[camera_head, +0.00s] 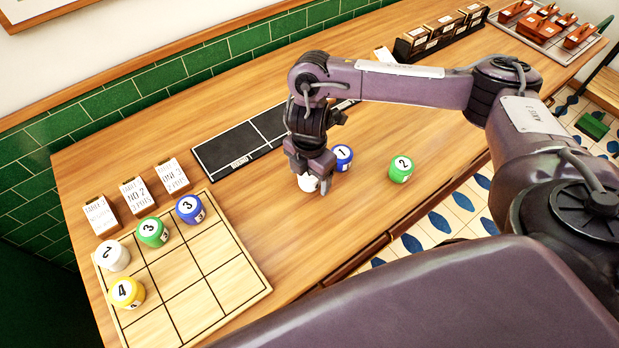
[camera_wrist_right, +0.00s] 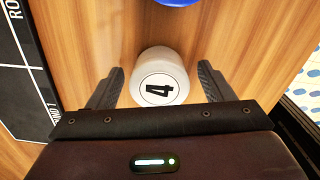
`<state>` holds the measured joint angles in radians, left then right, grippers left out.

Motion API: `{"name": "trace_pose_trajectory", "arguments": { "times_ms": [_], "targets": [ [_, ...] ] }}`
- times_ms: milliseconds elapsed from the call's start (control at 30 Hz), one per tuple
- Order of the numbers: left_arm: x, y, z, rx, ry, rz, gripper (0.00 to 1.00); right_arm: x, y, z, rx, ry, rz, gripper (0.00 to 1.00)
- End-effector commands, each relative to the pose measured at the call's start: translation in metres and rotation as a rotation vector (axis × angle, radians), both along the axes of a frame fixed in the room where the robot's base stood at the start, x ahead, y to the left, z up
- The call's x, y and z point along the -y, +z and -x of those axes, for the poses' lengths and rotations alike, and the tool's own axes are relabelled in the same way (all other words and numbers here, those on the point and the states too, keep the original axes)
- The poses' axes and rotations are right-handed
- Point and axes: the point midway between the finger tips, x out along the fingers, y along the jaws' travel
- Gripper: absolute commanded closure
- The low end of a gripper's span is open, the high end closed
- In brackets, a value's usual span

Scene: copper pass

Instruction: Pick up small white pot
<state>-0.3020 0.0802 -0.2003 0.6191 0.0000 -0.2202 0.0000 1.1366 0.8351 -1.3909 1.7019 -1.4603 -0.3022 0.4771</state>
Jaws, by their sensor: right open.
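A small white pot (camera_head: 307,183) stands on the wooden counter below my right gripper (camera_head: 309,172), which partly hides it in the head view. Another white pot (camera_head: 113,256) sits on the wooden grid board at the left. My left gripper is not in view.
A blue pot (camera_head: 342,157) marked 1 stands close beside my right gripper. A green pot (camera_head: 401,169) marked 2 stands farther right. A black tray (camera_head: 215,153) lies behind. The grid board (camera_head: 224,276) holds several coloured pots, with cards (camera_head: 136,194) behind it. Bare counter lies between board and gripper.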

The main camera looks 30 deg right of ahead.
Motion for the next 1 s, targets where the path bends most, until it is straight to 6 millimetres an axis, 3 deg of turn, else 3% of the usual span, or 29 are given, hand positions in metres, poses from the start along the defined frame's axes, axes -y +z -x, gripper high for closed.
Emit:
{"name": "trace_pose_trajectory", "arguments": {
  "times_ms": [300, 700, 1000],
  "targets": [
    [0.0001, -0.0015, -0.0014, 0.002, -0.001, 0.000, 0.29, 0.0000, -0.0051, -0.0004, 0.002, 0.001, 0.000, 0.25],
    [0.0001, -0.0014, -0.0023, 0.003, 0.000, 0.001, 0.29, 0.0001, -0.0050, -0.0003, 0.001, 0.000, 0.001, 0.77],
    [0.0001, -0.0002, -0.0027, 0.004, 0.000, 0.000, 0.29, 0.0000, -0.0021, -0.0009, 0.003, 0.000, 0.000, 0.77]
  ]
}}
